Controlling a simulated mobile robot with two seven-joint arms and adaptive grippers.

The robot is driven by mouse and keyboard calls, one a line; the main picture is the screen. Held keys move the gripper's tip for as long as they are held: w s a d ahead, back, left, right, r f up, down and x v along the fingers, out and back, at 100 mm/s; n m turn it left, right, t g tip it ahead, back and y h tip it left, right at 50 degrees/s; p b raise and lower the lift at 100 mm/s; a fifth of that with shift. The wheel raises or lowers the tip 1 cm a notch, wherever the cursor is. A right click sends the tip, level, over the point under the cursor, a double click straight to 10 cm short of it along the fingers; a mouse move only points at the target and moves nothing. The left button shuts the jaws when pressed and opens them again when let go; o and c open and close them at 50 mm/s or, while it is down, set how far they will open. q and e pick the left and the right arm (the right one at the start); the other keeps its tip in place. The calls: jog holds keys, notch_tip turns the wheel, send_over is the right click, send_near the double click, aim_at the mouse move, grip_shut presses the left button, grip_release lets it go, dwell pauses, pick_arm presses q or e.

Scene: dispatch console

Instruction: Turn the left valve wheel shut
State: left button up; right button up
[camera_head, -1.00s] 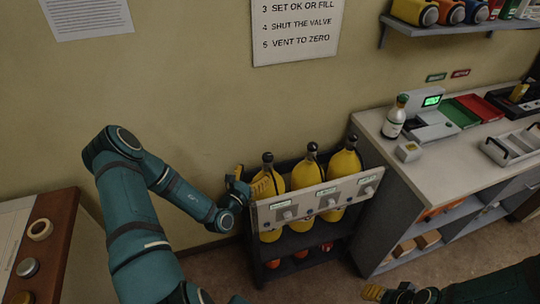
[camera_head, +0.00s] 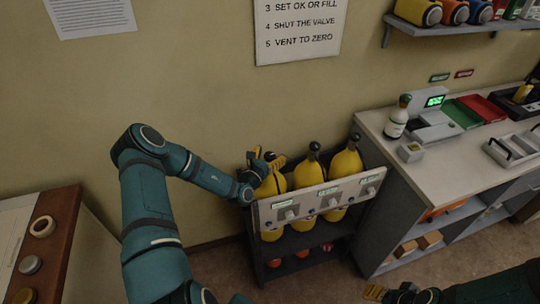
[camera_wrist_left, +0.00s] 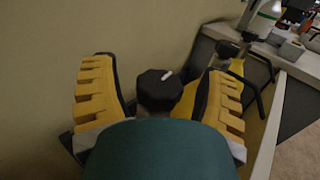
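The left valve wheel (camera_wrist_left: 158,88) is a dark, many-sided knob with a white mark, seen from above in the left wrist view. It tops the left yellow cylinder (camera_head: 270,185) in the rack. My left gripper (camera_head: 267,157) is open, with one yellow-padded finger on each side of the wheel; it also shows in the left wrist view (camera_wrist_left: 160,97). Gaps show between the wheel and both fingers. In the head view the fingers partly hide the wheel. My right gripper (camera_head: 376,292) is low at the bottom edge, away from the rack; its opening is unclear.
Two more yellow cylinders with dark valve wheels (camera_head: 313,146) (camera_head: 355,137) stand to the right. A pale panel (camera_head: 318,201) with labels and knobs crosses the rack front. The counter (camera_head: 425,175) with a white bottle (camera_head: 397,119) is at right. The wall is close behind.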

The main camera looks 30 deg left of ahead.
pick_arm(q)
jog(key=c, duration=1)
jog(key=shift+c, duration=0.2)
